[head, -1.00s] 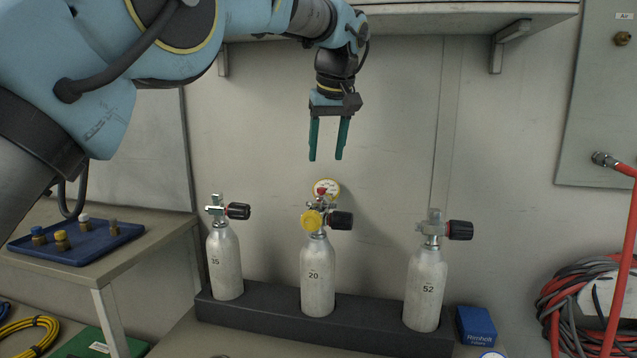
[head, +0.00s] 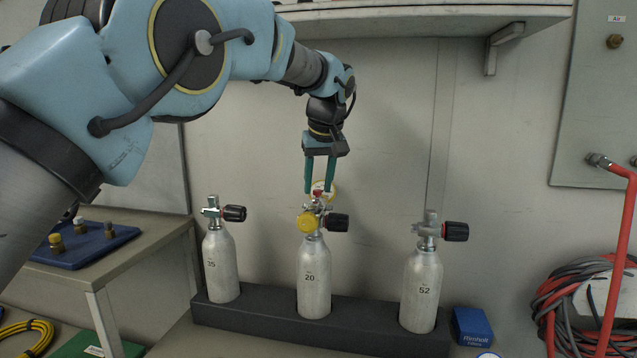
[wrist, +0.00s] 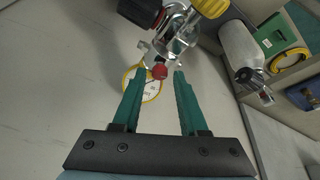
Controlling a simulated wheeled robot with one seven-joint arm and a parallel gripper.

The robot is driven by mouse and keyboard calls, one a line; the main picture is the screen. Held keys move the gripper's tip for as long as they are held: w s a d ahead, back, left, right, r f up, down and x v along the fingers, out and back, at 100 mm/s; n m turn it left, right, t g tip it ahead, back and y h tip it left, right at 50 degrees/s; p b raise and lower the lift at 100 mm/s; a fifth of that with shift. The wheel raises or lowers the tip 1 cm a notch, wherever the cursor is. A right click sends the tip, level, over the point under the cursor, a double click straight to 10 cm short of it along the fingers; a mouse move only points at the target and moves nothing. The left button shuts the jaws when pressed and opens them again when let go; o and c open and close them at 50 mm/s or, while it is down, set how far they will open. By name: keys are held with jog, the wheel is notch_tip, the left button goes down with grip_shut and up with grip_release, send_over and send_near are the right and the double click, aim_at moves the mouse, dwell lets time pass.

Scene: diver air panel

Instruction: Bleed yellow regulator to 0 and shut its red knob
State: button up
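The yellow regulator (head: 307,221) is mounted on the valve of the middle cylinder, marked 20 (head: 313,280). Its white-faced gauge with a yellow rim (wrist: 146,88) shows in the wrist view, partly hidden by a finger; the needle is too small to read. A small red knob (wrist: 159,72) tops the regulator. It also shows in the head view (head: 317,193). The cylinder's black valve knob (head: 336,223) points right. My gripper (head: 320,191) points down just above the regulator, open. In the wrist view the red knob appears between the fingertips (wrist: 160,72), with gaps on both sides.
Cylinders marked 35 (head: 220,265) and 52 (head: 421,290) stand either side in the dark rack (head: 260,318). A shelf (head: 420,20) hangs above. A blue tray (head: 125,232) with fittings is at left; a blue box (head: 473,328) and red hose (head: 625,230) are at right.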

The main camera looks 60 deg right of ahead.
grip_shut()
